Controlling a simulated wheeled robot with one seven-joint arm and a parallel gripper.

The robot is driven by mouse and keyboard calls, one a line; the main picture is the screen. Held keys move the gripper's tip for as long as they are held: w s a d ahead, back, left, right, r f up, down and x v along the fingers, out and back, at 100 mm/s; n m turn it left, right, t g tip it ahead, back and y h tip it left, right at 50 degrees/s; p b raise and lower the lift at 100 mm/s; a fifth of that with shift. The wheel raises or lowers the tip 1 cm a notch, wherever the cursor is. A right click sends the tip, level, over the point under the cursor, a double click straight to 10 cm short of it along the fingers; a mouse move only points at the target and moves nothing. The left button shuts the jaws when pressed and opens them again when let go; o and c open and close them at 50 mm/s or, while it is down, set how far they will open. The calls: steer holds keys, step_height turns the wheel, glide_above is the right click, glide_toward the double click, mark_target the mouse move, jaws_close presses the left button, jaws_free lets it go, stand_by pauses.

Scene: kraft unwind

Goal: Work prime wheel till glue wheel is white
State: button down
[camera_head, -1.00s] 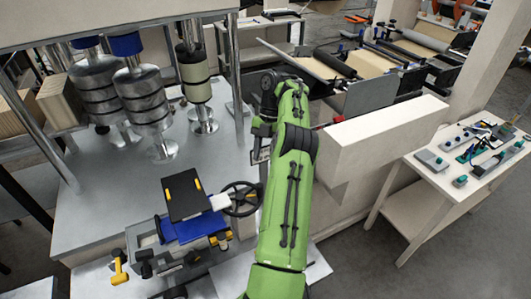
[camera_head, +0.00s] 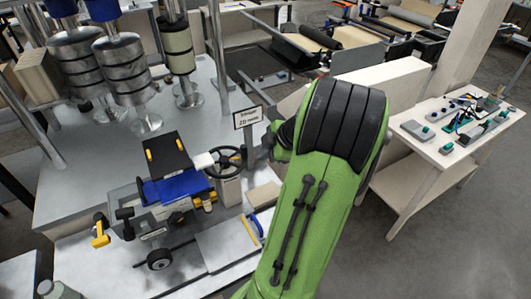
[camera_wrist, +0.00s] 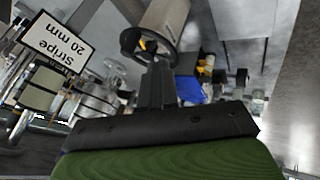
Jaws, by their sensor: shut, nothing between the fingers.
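A black spoked handwheel (camera_head: 228,160), apparently the prime wheel, sits on a pale post beside the blue glue unit (camera_head: 178,188). Below the unit is a small dark-rimmed wheel with a pale hub (camera_head: 160,259), which may be the glue wheel; its rim looks dark, not white. My green arm stands right of the handwheel and hides my gripper in the head view. In the wrist view my gripper's black fingers (camera_wrist: 156,88) are shut and empty. They point towards the pale post (camera_wrist: 165,22) and the dark handwheel rim (camera_wrist: 130,42); contact cannot be judged.
A sign reading "Stripe 20 mm" (camera_head: 248,117) stands close to my arm and shows in the wrist view (camera_wrist: 57,42). Metal rollers (camera_head: 122,68) stand at back left. A side table (camera_head: 430,150) with tools is at right. Open floor lies in front of it.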

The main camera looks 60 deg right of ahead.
steer(key=w+d+f+p, duration=0.1)
steer(key=w+d+f, duration=0.1)
steer(key=w+f, duration=0.3)
steer(key=shift+w+d, duration=0.3)
steer(key=shift+w, duration=0.65)
